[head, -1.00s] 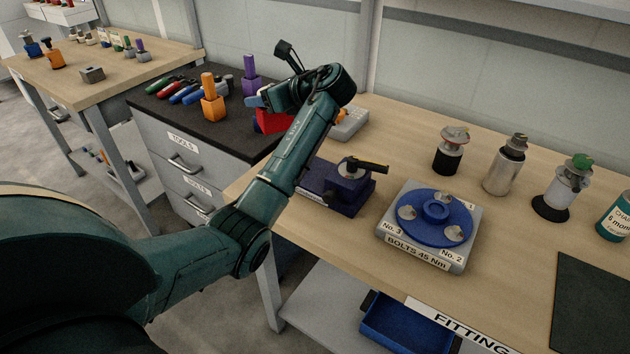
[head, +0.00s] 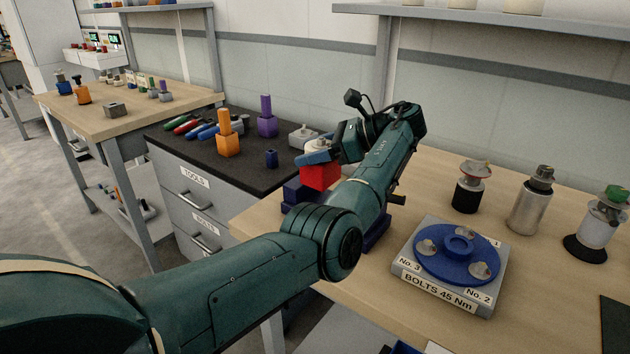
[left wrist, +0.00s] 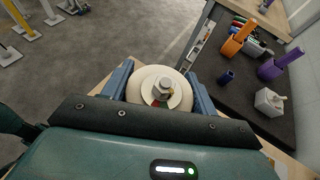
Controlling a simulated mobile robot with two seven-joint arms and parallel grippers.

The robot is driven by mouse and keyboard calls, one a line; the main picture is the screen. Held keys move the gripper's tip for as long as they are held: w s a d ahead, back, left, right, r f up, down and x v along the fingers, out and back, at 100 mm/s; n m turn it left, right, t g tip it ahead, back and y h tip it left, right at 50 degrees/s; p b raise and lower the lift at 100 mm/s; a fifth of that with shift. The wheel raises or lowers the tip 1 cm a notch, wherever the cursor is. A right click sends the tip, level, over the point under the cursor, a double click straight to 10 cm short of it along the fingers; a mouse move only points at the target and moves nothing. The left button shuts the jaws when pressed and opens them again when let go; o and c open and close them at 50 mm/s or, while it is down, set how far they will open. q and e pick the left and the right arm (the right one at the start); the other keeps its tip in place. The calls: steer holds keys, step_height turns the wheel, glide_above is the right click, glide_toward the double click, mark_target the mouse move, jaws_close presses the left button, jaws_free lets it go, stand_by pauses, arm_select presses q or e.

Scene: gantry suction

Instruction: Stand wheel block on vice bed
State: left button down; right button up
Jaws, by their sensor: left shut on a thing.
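My left gripper (head: 322,155) is shut on the wheel block (head: 320,176), which looks red with a pale top in the head view. In the left wrist view its round cream top with a grey metal knob (left wrist: 162,90) sits between the blue fingers. The dark blue vice (head: 297,192) is at the left end of the fitting bench. The block appears over or just behind the vice; I cannot tell if they touch. My forearm hides most of the vice bed, and the vice handle shows right of it. My right gripper is not in view.
A grey fixture with a blue disc (head: 455,260) stands right of my arm. Several capped cylinders, including a silver one (head: 530,205), stand behind it. The black-topped tool cabinet (head: 190,150) at left holds an orange block (head: 228,143) and a purple block (head: 267,122).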

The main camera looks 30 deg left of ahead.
mark_target(313, 173)
arm_select(q)
step_height(313, 173, down, 4)
steer(key=shift+f+b, duration=0.15)
steer(key=shift+b, duration=0.2)
steer(key=shift+f, duration=0.35)
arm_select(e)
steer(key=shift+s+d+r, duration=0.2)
arm_select(q)
steer(key=shift+f, duration=0.15)
steer(key=shift+c, duration=2.2)
jaws_free()
steer(key=shift+f, duration=0.15)
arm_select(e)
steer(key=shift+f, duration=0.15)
